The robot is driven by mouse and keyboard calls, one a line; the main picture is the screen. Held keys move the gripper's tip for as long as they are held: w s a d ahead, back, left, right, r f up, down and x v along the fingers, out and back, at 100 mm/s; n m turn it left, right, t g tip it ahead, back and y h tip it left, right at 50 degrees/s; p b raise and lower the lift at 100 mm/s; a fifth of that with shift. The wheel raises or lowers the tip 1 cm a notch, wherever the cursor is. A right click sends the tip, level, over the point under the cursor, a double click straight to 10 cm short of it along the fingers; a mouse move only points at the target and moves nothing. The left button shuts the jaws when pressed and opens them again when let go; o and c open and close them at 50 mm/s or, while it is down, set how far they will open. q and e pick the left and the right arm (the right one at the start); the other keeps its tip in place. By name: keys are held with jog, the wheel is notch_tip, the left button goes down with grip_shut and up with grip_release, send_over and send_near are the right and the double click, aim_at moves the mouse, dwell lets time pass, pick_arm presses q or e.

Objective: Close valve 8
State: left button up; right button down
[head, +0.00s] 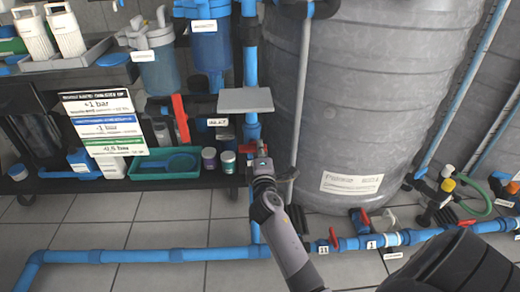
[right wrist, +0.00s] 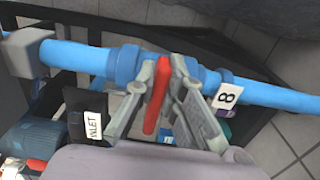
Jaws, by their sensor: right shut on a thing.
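Valve 8 sits on a blue pipe. Its red handle (right wrist: 157,98) is between the fingers of my right gripper (right wrist: 168,70), which is shut on it. In the right wrist view the handle looks crosswise to the pipe (right wrist: 75,57), and a white label "8" (right wrist: 226,95) is on the pipe beside the gripper. In the head view my right gripper (head: 262,160) reaches up to the vertical blue pipe (head: 251,128), with a little red (head: 248,148) showing at its fingers. The valve body is partly hidden by the fingers. My left gripper is not in view.
A grey plate (head: 245,100) is on the pipe just above. Another red handle (head: 180,118) is to the left, by the pressure sign (head: 104,122). A large grey tank (head: 375,100) stands right. A green tray (head: 166,163) is on the low shelf. Floor pipes carry more valves.

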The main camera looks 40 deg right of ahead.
jog(key=c, duration=1.7)
grip_release()
jog(key=shift+o, duration=0.2)
jog(key=v, duration=0.7)
jog(key=shift+s, duration=0.25)
jog(key=shift+a, duration=0.2)
